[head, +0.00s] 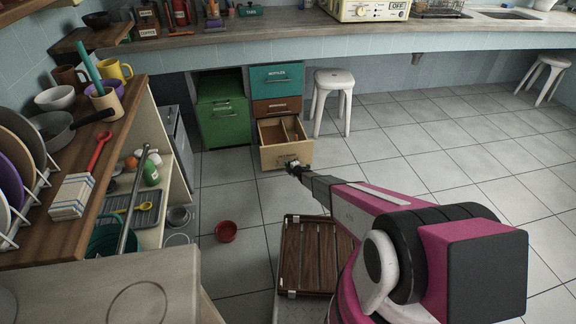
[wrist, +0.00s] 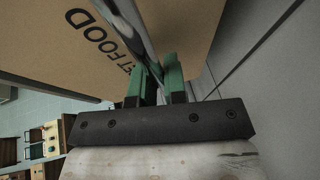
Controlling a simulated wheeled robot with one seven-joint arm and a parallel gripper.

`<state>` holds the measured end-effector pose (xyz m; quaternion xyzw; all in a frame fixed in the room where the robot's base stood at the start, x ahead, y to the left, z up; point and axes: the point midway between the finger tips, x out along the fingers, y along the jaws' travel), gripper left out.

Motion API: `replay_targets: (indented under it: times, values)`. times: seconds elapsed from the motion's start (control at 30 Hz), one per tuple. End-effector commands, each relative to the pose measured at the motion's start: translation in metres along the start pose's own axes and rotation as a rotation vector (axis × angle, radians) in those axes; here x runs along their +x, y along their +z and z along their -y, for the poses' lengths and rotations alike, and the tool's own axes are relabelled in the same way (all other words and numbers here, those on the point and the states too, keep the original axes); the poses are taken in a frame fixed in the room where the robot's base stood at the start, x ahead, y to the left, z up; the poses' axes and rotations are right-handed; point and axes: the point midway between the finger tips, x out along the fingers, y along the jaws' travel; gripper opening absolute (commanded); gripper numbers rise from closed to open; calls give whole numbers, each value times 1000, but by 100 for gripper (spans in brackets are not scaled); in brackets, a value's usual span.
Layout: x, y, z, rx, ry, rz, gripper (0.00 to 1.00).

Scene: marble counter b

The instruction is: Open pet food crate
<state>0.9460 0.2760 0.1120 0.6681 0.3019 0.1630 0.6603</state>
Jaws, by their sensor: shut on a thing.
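The pet food crate (head: 270,157) is a light wooden drawer at the bottom of a stack under the counter. It is pulled out, and its divided inside shows from above. Its front (wrist: 160,28), lettered "PET FOOD", fills much of the wrist view. A metal bar handle (wrist: 128,25) runs along that front. My gripper (head: 292,163) is at the crate's front in the head view. In the wrist view its green fingers (wrist: 158,82) are shut on the handle. The head view is too small to show the grip.
A teal drawer (head: 277,77) and a brown drawer (head: 277,106) above the crate are shut. A green cabinet (head: 224,110) stands left, a white stool (head: 333,100) right. A red bowl (head: 226,231) and a slatted wooden platform (head: 305,255) are on the floor.

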Motion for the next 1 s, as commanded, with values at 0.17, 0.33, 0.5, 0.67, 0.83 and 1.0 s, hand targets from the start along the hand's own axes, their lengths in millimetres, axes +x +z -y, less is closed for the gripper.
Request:
replay_targets:
  times: [0.17,0.33,0.5,0.67,0.83,1.0]
  values:
    - [0,2,1,1,-2,4,0]
    - [0,2,1,1,-2,4,0]
    - [0,2,1,1,-2,4,22]
    - [0,1,0,1,-1,3,37]
    - [0,1,0,0,-1,2,37]
    - [-2,0,-1,0,0,2,37]
